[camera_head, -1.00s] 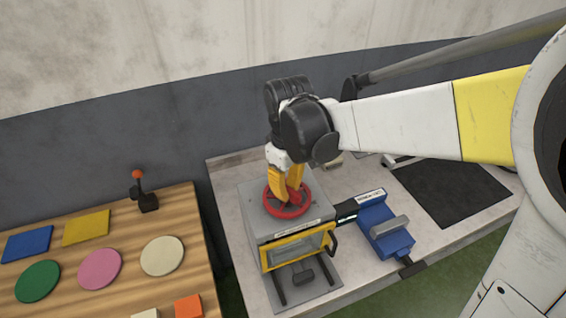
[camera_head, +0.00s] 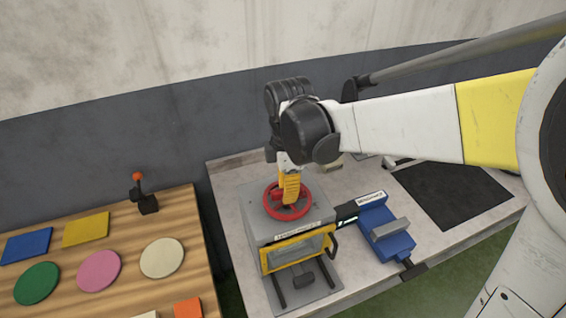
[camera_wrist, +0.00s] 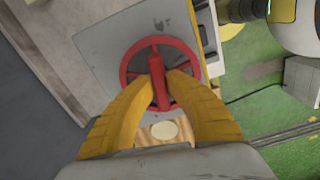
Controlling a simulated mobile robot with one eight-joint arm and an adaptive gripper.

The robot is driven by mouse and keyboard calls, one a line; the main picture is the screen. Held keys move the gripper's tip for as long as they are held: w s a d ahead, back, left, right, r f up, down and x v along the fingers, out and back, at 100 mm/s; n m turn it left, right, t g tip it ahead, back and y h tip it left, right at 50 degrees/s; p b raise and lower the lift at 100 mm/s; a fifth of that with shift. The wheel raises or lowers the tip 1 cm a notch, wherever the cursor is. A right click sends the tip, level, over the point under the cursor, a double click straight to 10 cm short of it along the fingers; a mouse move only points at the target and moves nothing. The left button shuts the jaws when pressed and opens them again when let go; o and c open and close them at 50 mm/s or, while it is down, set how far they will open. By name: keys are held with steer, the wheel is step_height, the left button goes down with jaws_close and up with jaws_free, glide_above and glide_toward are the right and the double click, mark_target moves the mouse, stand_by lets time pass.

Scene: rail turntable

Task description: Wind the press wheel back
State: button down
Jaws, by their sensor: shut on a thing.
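The red press wheel (camera_head: 288,212) lies flat on top of the grey press box (camera_head: 258,231). It also shows in the wrist view (camera_wrist: 159,48), with spokes and a raised red bar across its middle. My gripper (camera_head: 289,202) points down onto the wheel from above. In the wrist view its two yellow fingers (camera_wrist: 159,85) are closed on the red bar from both sides. The box has a yellow-framed front window (camera_head: 296,251) and a black handle at its right side. The fingers hide part of the wheel's centre in the head view.
A blue vise (camera_head: 384,232) stands right of the press. A black mat (camera_head: 450,195) lies farther right on the bench. At left, a wooden table (camera_head: 120,232) holds several coloured plates and a small lever (camera_head: 144,193) with an orange knob.

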steer(key=shift+n, duration=0.6)
steer(key=c, duration=1.4)
jaws_free()
step_height(320, 180, up, 12)
steer(key=shift+f, duration=0.1)
